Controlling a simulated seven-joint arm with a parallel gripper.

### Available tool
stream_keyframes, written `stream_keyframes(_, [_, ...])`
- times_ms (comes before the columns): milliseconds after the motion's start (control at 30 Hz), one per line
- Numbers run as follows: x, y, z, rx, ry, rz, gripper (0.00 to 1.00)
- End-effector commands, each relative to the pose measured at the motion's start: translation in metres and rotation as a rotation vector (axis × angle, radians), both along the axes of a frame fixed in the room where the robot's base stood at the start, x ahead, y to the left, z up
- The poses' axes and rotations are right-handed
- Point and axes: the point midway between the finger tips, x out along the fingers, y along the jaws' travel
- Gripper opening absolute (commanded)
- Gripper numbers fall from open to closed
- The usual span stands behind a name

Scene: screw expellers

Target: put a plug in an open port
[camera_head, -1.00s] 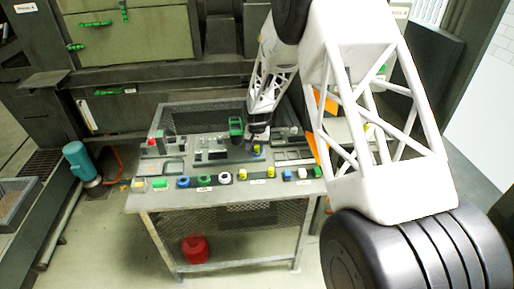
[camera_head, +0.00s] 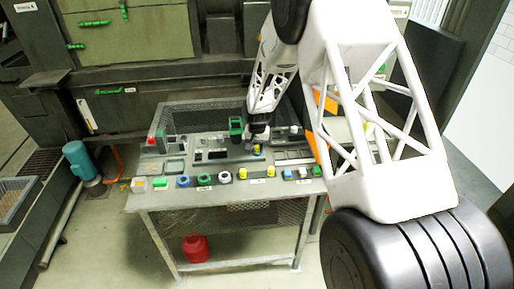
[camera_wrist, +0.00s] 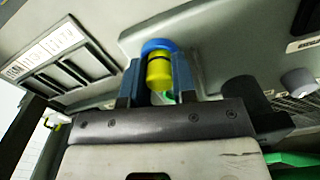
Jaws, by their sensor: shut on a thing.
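My gripper (camera_wrist: 158,82) is shut on a yellow plug (camera_wrist: 159,70) with a dark band, one blue-grey finger on each side. A blue ring (camera_wrist: 158,45) shows right behind the plug; I cannot tell whether the plug is in it or only in front of it. In the head view my gripper (camera_head: 257,141) points down at the bench panel, with the yellow plug (camera_head: 257,149) just under it. Ring-shaped ports stand along the front row: blue (camera_head: 183,181), green (camera_head: 204,180) and white (camera_head: 225,177). The plug's far end is hidden.
The grey bench (camera_head: 150,201) also carries yellow, blue, white and green pieces along its front edge. A green upright block (camera_head: 236,127) stands just left of my gripper. A red can (camera_head: 195,248) sits on the lower shelf. Raised frames and slots cover the panel.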

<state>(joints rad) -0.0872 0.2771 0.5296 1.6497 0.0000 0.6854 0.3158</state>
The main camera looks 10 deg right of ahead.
Motion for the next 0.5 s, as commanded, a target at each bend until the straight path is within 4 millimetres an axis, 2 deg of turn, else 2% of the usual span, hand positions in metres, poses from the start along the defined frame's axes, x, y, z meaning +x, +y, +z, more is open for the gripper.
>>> stream_keyframes(433, [-0.0004,-0.0001,-0.0027,0.000,0.001,0.000,0.03])
stream_keyframes(467, [-0.0004,-0.0001,-0.0028,0.000,0.001,0.000,0.28])
stream_keyframes(500, [-0.0005,-0.0001,-0.0029,-0.001,0.001,0.000,0.35])
